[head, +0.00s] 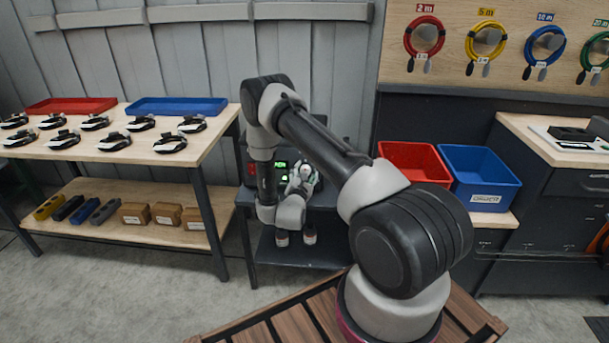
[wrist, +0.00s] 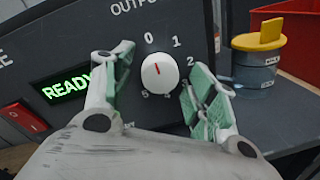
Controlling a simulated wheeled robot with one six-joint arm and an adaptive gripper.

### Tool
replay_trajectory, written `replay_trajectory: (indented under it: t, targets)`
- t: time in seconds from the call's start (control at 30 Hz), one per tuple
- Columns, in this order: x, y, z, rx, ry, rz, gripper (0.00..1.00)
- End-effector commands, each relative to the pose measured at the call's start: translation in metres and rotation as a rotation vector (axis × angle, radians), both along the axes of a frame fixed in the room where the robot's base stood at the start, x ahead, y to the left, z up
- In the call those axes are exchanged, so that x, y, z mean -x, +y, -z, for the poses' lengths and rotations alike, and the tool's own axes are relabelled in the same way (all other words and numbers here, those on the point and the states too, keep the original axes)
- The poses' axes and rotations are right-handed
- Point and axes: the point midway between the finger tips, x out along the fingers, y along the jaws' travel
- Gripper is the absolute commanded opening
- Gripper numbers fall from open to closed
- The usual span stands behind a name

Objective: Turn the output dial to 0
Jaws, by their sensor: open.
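The output dial (wrist: 160,73) is a round white knob with a red line, on a dark panel (wrist: 75,45) marked OUTPUT. The red line points up, roughly toward the 0. Numbers ring the knob, some hidden by my gripper. A green display (wrist: 66,88) reads READY. My gripper (wrist: 160,62) is open, with one green-padded finger on each side of the dial. Gaps show between the fingers and the knob. In the head view my gripper (head: 303,174) is at the device, whose green display (head: 281,165) shows; the dial is hidden there.
A red switch (wrist: 22,118) is left of the display. A grey container with a yellow top (wrist: 259,47) stands right of the panel. Red (head: 412,160) and blue (head: 480,175) bins stand right of the device. A table with several black-and-white items (head: 115,142) is left.

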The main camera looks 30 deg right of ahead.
Motion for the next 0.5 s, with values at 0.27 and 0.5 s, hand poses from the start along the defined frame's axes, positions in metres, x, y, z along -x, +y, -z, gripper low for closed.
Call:
replay_trajectory:
  t: [0.27, 0.5]
  targets:
    - [0.034, 0.029, 0.001, 0.002, 0.004, -0.004, 0.58]
    - [0.075, 0.060, 0.001, 0.001, 0.003, -0.003, 0.58]
